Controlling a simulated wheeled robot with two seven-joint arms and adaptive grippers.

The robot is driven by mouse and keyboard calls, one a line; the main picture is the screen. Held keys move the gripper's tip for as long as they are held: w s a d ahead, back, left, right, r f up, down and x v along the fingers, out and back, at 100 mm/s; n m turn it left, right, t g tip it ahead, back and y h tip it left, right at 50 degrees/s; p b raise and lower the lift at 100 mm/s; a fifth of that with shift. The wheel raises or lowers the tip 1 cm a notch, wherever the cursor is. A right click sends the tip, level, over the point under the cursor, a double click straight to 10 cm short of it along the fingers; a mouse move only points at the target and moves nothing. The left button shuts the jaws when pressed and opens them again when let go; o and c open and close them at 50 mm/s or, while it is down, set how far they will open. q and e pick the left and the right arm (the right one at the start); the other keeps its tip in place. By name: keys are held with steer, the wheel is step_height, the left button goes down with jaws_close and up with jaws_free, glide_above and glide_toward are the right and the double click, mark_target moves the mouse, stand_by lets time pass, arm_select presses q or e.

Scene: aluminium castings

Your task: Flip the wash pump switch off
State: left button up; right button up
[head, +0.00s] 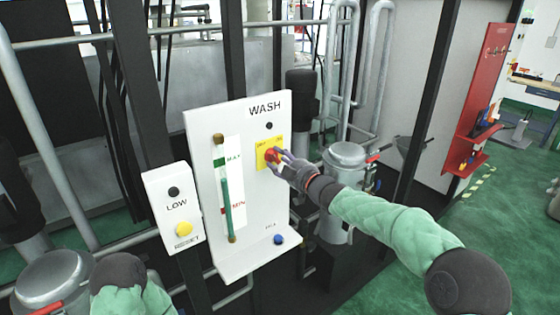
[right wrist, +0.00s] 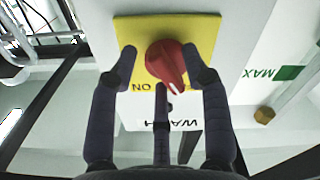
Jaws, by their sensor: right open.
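The wash switch is a red rotary knob (head: 272,155) on a yellow plate (head: 263,160), on the white WASH panel (head: 205,165). In the right wrist view the knob (right wrist: 168,62) shows between my fingers, its pointed end down and slightly right. An upside-down ON label (right wrist: 145,87) lies left of that end; a finger covers the plate to its right. My right gripper (head: 281,159) is open, its fingers spread around the knob in the right wrist view (right wrist: 160,62). I cannot tell whether they touch it. My left gripper is out of view.
The panel has a sight tube (head: 227,190) marked MAX and MIN and a blue button (head: 278,239). A LOW box (head: 171,210) with a yellow reset button (head: 183,229) stands left. Pipes and a metal canister (head: 346,158) are close behind my right arm.

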steer(key=shift+s, duration=0.1)
steer(key=v, duration=1.2)
